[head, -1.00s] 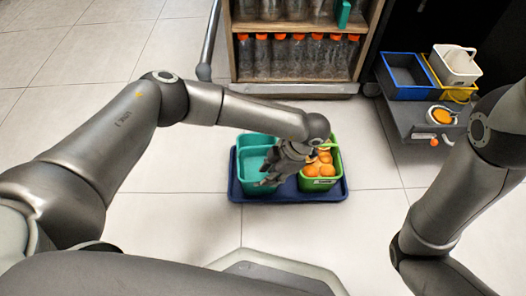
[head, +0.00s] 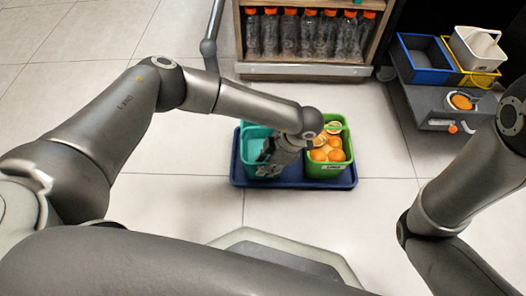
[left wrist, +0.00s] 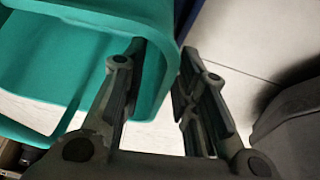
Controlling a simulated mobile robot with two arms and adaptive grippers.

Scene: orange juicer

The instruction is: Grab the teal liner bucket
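The teal liner bucket (head: 256,136) stands on the left part of a dark blue tray (head: 300,184) on the floor. My left gripper (head: 267,162) is over its front right part and hides some of it. In the left wrist view the teal bucket (left wrist: 160,75) fills the upper left. My left gripper (left wrist: 159,65) is open there, with one finger on each side of the bucket's wall. A gap shows between the right finger and the wall. Whether the left finger touches the wall is unclear. My right gripper is out of view.
A green bucket (head: 329,172) of oranges stands on the tray, right of the teal one. A bottle shelf (head: 305,69) is behind. At right are a grey juicer (head: 436,100), a blue bin (head: 424,77) and a white bucket (head: 476,48). Floor is clear left of the tray.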

